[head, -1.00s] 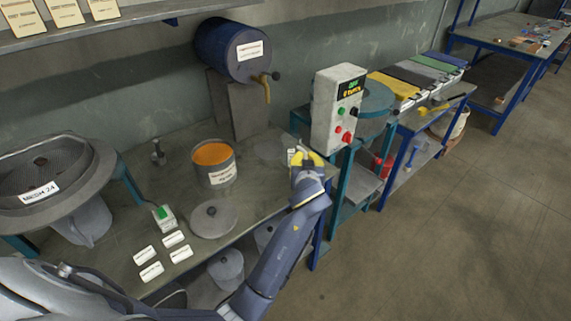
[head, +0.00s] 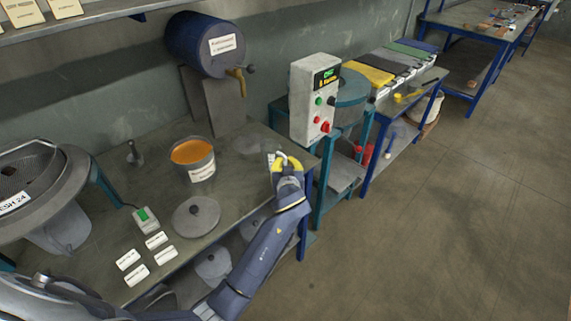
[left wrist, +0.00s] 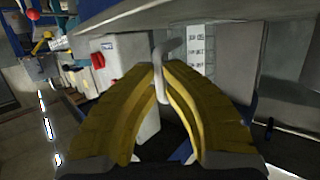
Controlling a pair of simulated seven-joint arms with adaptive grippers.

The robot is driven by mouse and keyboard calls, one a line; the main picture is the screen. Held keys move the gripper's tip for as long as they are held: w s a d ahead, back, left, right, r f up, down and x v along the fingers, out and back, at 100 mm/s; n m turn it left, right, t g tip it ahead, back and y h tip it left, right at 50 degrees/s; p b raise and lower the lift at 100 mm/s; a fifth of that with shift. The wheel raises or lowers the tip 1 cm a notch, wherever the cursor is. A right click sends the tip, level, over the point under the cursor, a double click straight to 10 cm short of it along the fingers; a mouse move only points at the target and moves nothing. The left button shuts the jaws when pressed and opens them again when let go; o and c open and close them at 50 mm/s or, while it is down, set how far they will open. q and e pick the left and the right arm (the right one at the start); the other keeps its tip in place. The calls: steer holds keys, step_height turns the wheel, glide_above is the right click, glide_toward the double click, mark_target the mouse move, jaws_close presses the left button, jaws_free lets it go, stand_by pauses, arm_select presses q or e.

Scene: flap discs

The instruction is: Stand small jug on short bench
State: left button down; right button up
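The small jug (head: 271,158) looks like the small pale piece with a white marking at the right end of the long workbench, mostly hidden by my left gripper (head: 284,160). In the left wrist view, a bent grey handle (left wrist: 163,72) stands between the yellow fingertips of my left gripper (left wrist: 161,76), which are closed in on it. A white scale strip (left wrist: 197,48) shows just beyond. I cannot tell whether the jug is lifted. The short bench may be the blue-legged bench (head: 437,80) with coloured sheets; I cannot be sure. My right gripper is not in view.
A grey control box (head: 314,95) and a teal stand (head: 330,190) lie between the workbench (head: 235,185) and the blue-legged bench. An orange-filled pot (head: 197,172), a round lid (head: 196,217) and a barrel with a tap (head: 200,45) are near my left arm. Open floor lies right.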

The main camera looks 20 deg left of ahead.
arm_select(q)
steer(key=c, duration=1.6)
jaws_free()
steer(key=shift+f, duration=0.1)
